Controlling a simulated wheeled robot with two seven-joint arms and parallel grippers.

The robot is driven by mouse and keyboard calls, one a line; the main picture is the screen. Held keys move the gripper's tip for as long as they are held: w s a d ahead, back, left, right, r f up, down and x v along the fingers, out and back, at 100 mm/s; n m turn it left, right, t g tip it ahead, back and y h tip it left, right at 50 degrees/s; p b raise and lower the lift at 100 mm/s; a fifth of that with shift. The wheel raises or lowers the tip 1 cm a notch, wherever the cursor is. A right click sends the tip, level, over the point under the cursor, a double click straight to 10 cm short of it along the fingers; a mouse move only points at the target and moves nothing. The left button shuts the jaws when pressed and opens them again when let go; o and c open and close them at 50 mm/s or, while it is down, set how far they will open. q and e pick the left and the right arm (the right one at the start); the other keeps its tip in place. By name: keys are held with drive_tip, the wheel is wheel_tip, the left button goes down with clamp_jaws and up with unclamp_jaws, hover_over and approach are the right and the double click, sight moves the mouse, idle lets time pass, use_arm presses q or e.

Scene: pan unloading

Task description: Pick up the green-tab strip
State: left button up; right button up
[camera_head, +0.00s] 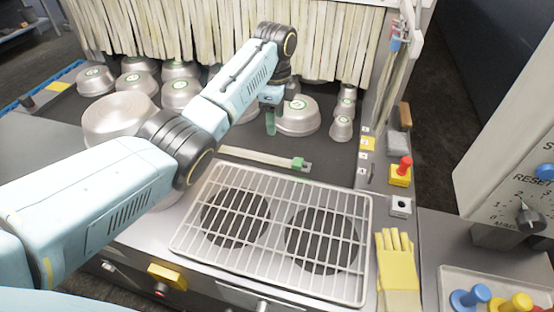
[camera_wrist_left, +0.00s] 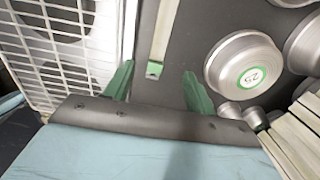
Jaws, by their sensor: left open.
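The green-tab strip is a pale, narrow strip (camera_head: 255,157) with a green tab at its right end. It lies on the dark deck just behind the wire rack. In the left wrist view the strip (camera_wrist_left: 165,30) points down the picture and its green tab (camera_wrist_left: 154,70) lies between my fingers. My left gripper (camera_head: 271,122) has green fingers and points down, apart from the strip and beyond it in the head view. In the left wrist view my left gripper (camera_wrist_left: 158,69) is open, with nothing held. My right gripper is not in view.
A white wire rack (camera_head: 270,180) over two dark round plates is in front of the strip. Metal pans (camera_head: 298,116) with green labels stand behind, below a pale strip curtain (camera_head: 200,35). Yellow gloves (camera_head: 397,270) and a red knob (camera_head: 405,163) are at the right.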

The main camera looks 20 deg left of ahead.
use_arm(q)
hover_over(276, 160)
wheel_tip(276, 160, down, 9)
drive_tip(key=shift+r+b, duration=0.2)
drive_tip(key=shift+b, duration=0.15)
wheel_tip(276, 160, down, 5)
drive_tip(key=shift+f+b, duration=0.1)
drive_tip(key=shift+b, duration=0.5)
drive_tip(key=c, duration=1.1)
